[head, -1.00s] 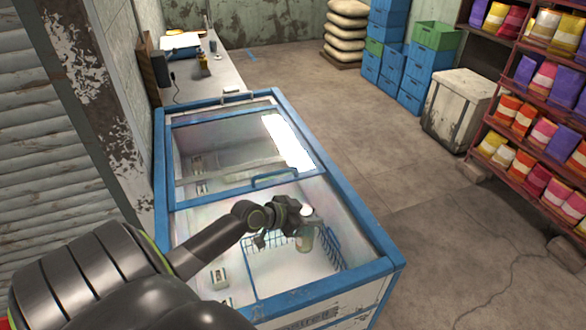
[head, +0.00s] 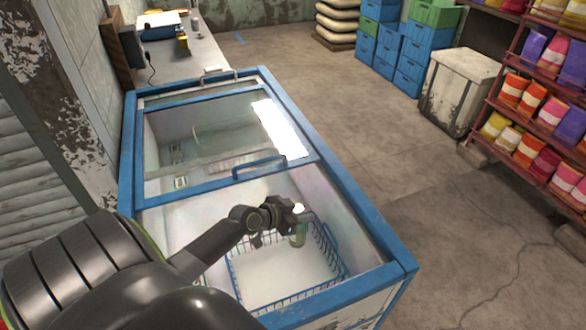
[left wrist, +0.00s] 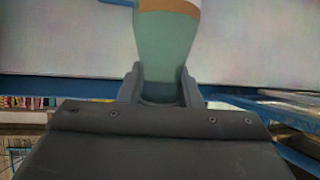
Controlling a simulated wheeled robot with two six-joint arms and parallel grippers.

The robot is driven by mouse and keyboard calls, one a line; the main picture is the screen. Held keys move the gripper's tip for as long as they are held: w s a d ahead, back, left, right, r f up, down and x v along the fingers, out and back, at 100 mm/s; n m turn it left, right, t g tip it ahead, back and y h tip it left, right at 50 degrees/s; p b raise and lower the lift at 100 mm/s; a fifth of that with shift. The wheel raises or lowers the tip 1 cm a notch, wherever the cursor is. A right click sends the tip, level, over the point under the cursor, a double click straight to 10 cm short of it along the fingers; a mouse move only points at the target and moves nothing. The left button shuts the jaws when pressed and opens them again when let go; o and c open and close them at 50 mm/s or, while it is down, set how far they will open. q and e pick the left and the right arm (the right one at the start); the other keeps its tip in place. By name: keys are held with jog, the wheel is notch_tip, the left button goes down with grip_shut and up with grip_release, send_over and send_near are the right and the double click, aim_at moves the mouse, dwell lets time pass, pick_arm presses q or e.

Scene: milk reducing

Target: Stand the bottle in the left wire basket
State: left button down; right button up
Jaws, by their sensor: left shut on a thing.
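The bottle shows in front of the right part of a blue wire basket (head: 333,262). I cannot tell how far its base is above the basket floor. In the left wrist view, the bottle (left wrist: 165,45) sits between the two fingers (left wrist: 160,85); a tan band shows at the top edge of the picture. My left forearm hides the left part of the freezer interior. My right gripper is not in view.
The chest freezer has a blue rim (head: 365,225) around the opening. A sliding glass lid (head: 215,140) with a blue handle (head: 258,167) covers its far half. Shelves of coloured bags (head: 540,120) stand at right. Open floor lies between.

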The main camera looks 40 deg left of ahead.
aim_at(302, 227)
pick_arm(q)
notch_tip(302, 227, down, 3)
jog(key=shift+d+r, duration=0.1)
jog(key=shift+r, duration=0.05)
jog(key=shift+w+f+b, duration=0.1)
jog(key=shift+f+b, duration=0.65)
jog(key=shift+f, duration=1.5)
jog(key=shift+f, duration=0.15)
jog(key=shift+f+b, duration=0.45)
jog(key=shift+b, duration=0.35)
jog(key=c, duration=1)
grip_release()
jog(key=shift+c, duration=0.2)
